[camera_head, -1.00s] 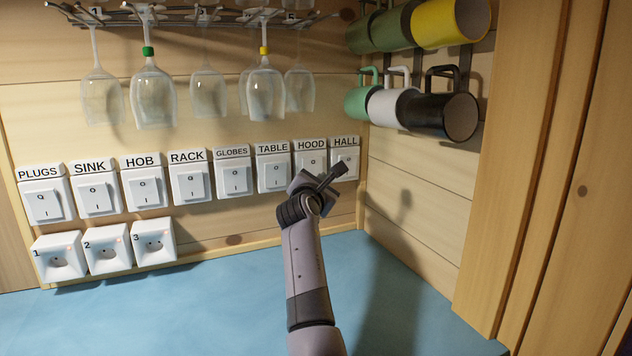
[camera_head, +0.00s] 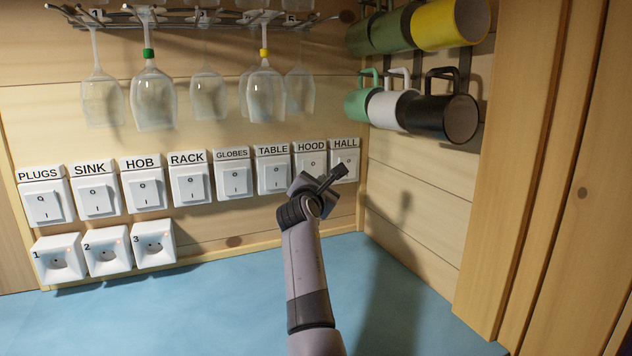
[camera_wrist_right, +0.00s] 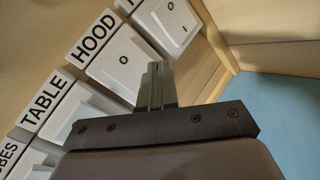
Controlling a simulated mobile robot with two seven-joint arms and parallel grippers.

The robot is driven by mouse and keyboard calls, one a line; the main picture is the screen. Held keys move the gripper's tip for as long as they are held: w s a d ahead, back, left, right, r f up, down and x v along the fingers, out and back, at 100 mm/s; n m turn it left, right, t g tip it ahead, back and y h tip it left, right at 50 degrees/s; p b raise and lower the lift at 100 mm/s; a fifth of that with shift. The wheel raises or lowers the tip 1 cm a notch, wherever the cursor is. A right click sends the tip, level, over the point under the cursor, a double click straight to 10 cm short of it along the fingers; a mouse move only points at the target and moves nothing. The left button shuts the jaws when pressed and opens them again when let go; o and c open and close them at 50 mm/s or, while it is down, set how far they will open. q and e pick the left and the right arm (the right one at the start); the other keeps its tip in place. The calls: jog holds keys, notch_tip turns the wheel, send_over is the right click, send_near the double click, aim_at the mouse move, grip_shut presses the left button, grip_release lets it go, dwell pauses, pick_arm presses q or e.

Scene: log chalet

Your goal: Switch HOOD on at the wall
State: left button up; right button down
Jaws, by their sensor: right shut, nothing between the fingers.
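The HOOD switch (camera_head: 311,161) is a white rocker on the wall, second from the right in the row, under its HOOD label. My right gripper (camera_head: 340,170) is shut and empty in front of it, its fingertips towards the HALL switch (camera_head: 346,158) in the head view. In the right wrist view the closed fingers (camera_wrist_right: 157,82) overlap the right part of the HOOD switch (camera_wrist_right: 122,62), whose O mark shows. The lower half of the HOOD rocker is hidden by my gripper; I cannot tell whether the fingers touch it. My left gripper is out of view.
TABLE (camera_head: 273,172) and several other labelled switches run to the left. Three sockets (camera_head: 107,252) sit below. Wine glasses (camera_head: 153,95) hang from a rack above, and mugs (camera_head: 440,110) hang on the right wall. The blue counter (camera_head: 190,310) is clear.

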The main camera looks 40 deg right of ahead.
jog(key=shift+w+d, duration=0.1)
jog(key=shift+w, duration=0.05)
dwell(0.8)
jog(key=shift+w, duration=0.25)
jog(key=shift+w+d+f, duration=0.1)
jog(key=shift+w+d, duration=0.05)
jog(key=shift+w, duration=0.2)
dwell(0.5)
dwell(0.4)
jog(key=shift+s+a+p, duration=0.25)
jog(key=shift+s+p, duration=0.55)
jog(key=shift+p, duration=0.4)
